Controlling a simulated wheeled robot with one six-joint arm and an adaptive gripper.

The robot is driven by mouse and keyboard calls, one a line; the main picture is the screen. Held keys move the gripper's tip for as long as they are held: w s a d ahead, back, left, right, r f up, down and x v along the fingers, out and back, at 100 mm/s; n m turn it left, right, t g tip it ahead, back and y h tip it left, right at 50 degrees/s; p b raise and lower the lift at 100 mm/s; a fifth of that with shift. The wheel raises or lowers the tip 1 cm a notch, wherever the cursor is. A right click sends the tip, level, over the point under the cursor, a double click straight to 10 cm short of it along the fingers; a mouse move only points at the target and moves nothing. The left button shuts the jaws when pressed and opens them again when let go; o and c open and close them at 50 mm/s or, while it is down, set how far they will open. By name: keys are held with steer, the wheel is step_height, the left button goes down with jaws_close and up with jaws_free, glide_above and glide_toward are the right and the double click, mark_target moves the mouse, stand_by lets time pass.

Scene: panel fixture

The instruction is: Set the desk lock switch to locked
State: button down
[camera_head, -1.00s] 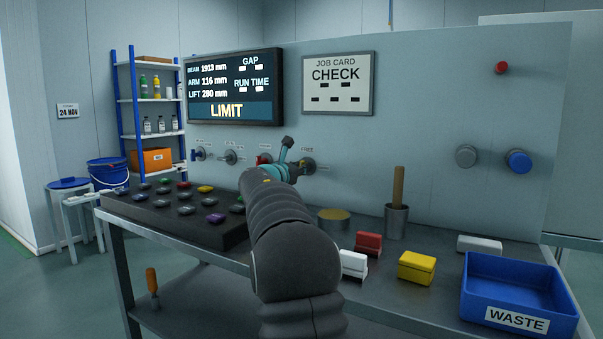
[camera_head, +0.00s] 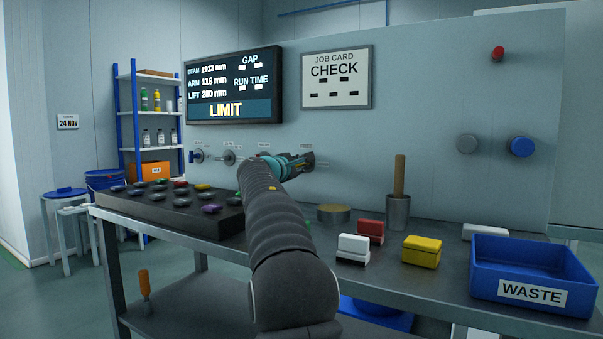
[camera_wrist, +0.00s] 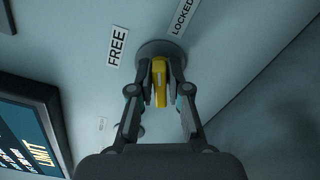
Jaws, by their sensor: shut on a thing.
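The lock switch has a round dark base (camera_wrist: 155,46) on the panel and a yellow handle (camera_wrist: 160,78), seen in the wrist view. A FREE label (camera_wrist: 118,46) is to its upper left and a LOCKED label (camera_wrist: 183,17) to its upper right. My gripper (camera_wrist: 160,88) is shut on the yellow handle, one finger on each side. The handle's end nearest the panel is partly hidden between the fingers, and I cannot tell its exact setting. In the head view my gripper (camera_head: 303,164) is at the panel, covering most of the switch.
A bench carries a dark button board (camera_head: 170,212), a metal cup (camera_head: 397,212), a red block (camera_head: 370,231), a white block (camera_head: 353,249), a yellow block (camera_head: 421,252) and a blue WASTE bin (camera_head: 532,252). Other knobs (camera_head: 229,158) sit left on the panel. A display (camera_head: 232,86) hangs above.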

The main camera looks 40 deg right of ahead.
steer(key=m+b, duration=0.1)
steer(key=m, duration=0.3)
steer(key=shift+f+m+b, duration=0.1)
steer(key=shift+m+b, duration=0.3)
stand_by(0.4)
steer(key=c, duration=1.2)
jaws_free()
steer(key=v, duration=1.2)
